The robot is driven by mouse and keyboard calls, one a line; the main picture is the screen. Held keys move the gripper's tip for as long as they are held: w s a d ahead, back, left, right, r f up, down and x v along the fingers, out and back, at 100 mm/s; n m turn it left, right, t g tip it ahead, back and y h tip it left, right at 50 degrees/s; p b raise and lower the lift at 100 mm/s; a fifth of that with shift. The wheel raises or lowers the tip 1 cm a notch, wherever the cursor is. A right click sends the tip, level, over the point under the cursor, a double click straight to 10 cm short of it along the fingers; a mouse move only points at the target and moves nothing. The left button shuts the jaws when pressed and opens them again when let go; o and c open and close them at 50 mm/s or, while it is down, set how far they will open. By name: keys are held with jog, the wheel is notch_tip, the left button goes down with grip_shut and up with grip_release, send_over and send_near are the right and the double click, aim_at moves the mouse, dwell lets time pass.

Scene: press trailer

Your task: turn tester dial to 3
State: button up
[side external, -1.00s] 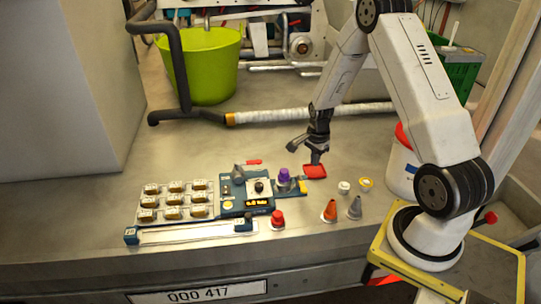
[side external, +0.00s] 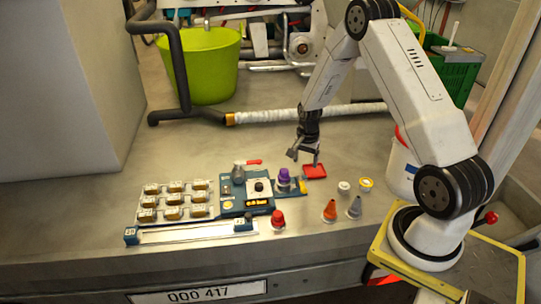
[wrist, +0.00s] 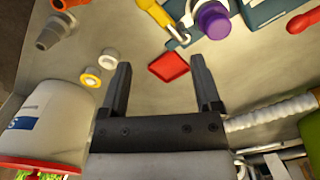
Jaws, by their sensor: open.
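The blue tester (side external: 247,195) stands on the metal bench, with a dark dial (side external: 259,187) on a white face and a lit orange display (side external: 257,202) below it. The number the dial points to is too small to read. My gripper (side external: 304,155) is open and empty above the bench, behind and right of the tester, close to a red square piece (side external: 314,171). In the wrist view my gripper's two fingers (wrist: 162,80) are spread apart, with the red square (wrist: 168,67) showing between them. The tester's dial is not clearly visible there.
A purple-capped part (side external: 284,177) stands at the tester's right. A tray (side external: 175,201) of small labelled pieces lies left. A red knob (side external: 278,219), orange cone (side external: 330,210) and grey cone (side external: 355,207) stand in front and right. A hose (side external: 270,115) crosses behind.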

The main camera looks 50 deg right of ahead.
jog(key=w+a+f+n, duration=0.25)
jog(key=w+n, duration=0.35)
jog(key=n, duration=1.7)
send_over(259, 185)
jog(key=shift+s+d+f, duration=0.3)
jog(key=shift+d+f, duration=0.1)
jog(key=shift+f, duration=0.35)
jog(key=shift+w+a+f+n, duration=0.15)
jog(key=shift+w+a+n, duration=0.25)
jog(key=shift+n, duration=0.6)
jog(key=shift+f, duration=0.15)
jog(key=shift+f, duration=3.75)
grip_shut()
